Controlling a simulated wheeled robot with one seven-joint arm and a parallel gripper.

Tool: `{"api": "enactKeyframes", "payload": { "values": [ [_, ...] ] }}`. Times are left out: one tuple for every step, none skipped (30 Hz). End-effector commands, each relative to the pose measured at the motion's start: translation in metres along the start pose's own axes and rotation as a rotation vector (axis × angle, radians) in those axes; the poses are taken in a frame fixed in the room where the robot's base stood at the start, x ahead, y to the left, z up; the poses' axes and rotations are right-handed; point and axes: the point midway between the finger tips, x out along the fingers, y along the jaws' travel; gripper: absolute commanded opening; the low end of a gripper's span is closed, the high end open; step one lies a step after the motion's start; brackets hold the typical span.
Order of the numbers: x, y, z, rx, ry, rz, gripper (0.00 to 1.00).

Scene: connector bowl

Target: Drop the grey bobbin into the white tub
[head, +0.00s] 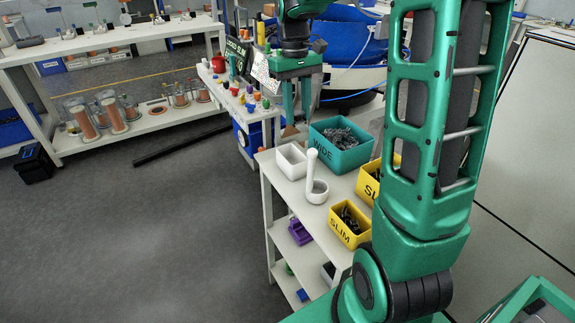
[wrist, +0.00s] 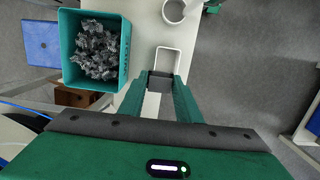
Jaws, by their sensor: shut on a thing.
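The white tub (head: 291,164) stands on the white shelf top, left of the teal bin. In the wrist view its rim (wrist: 168,48) shows just beyond my fingertips, and its near part is hidden behind them. My gripper (head: 297,113) hangs above the shelf's far end, beyond the tub. In the wrist view my gripper (wrist: 160,80) is shut on a small dark grey piece (wrist: 160,83), which looks like the grey bobbin.
The teal bin (head: 340,158) marked WIDE, full of grey pieces, stands right of the tub. A white mortar (head: 316,193) with a pestle stands nearer. Yellow SLIM bins (head: 349,234) are at the right edge. A bench (head: 250,112) with small coloured items lies beyond.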

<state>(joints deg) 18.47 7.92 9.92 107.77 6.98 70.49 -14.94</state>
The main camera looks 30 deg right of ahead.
Motion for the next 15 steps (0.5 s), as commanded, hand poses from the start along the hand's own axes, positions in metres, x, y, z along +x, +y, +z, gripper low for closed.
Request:
{"api": "enactKeyframes", "payload": {
  "values": [
    [0.005,0.0,0.0,0.0,-0.001,0.0,0.09],
    [0.008,0.001,-0.001,0.001,-0.001,0.0,0.09],
    [0.012,0.001,-0.001,0.001,-0.003,-0.001,0.09],
    [0.016,0.001,-0.001,0.001,-0.003,-0.001,0.09],
    [0.019,0.001,-0.002,0.001,-0.003,-0.001,0.09],
    [0.024,0.001,-0.002,0.001,-0.003,-0.001,0.09],
    [0.027,0.001,-0.003,0.001,-0.003,-0.001,0.09],
    [0.03,0.001,-0.003,0.002,-0.002,-0.001,0.09],
    [0.034,0.001,-0.004,0.002,-0.002,-0.001,0.09],
    [0.037,0.001,-0.004,0.002,-0.002,-0.001,0.09],
    [0.039,0.001,-0.004,0.002,-0.002,-0.001,0.09],
    [0.043,0.001,-0.005,0.002,-0.001,-0.001,0.09],
    [0.044,0.001,-0.005,0.002,0.0,-0.001,0.09],
    [0.046,0.001,-0.005,0.002,0.0,-0.001,0.09],
    [0.048,0.001,-0.005,0.002,-0.001,-0.001,0.09]
  ]
}}
